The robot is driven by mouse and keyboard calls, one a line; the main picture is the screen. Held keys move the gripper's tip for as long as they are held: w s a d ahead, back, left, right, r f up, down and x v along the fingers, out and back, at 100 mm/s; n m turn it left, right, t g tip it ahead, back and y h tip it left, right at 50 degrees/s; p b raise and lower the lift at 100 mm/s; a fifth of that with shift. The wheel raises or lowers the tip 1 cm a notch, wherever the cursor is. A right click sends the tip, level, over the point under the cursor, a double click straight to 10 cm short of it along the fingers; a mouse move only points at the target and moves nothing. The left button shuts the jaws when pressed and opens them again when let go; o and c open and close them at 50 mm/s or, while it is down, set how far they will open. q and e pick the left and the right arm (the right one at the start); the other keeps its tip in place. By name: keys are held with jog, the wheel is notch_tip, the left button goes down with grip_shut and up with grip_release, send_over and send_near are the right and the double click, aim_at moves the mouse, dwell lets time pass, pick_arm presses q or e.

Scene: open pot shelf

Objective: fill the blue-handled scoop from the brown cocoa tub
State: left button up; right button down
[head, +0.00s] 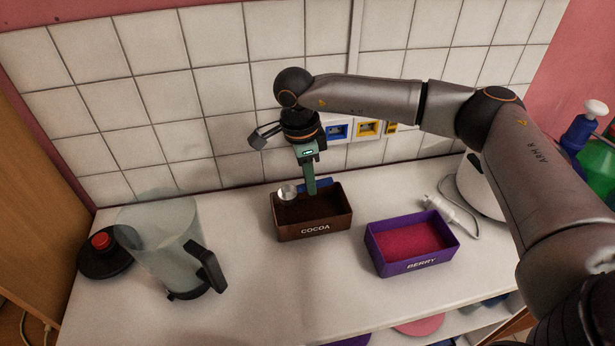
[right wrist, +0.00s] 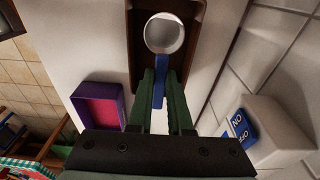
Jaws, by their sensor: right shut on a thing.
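The brown cocoa tub (head: 313,229) stands on the white counter with dark powder inside. My right gripper (head: 311,190) points down at the tub's back part, shut on the blue handle (head: 322,184) of the scoop. The scoop's round metal bowl (head: 288,192) is at the tub's back left corner; I cannot tell whether it touches the rim. In the right wrist view the bowl (right wrist: 164,33) lies over the brown tub (right wrist: 132,62), beyond the green fingers (right wrist: 160,78). The bowl looks pale inside, with no brown powder visible. My left gripper is not in view.
A purple berry tub (head: 412,264) with red powder stands right of the cocoa tub. A clear jug (head: 165,245) and a black base with a red knob (head: 101,241) stand left. A white corded device (head: 437,213) lies behind the berry tub. The tiled wall (head: 150,120) is close behind.

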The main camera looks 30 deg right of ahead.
jog(key=shift+f+b, duration=2.2)
jog(key=shift+f, duration=1.25)
jog(key=shift+r, duration=0.15)
jog(key=shift+r+p, duration=2.9)
jog(key=shift+r, duration=1.3)
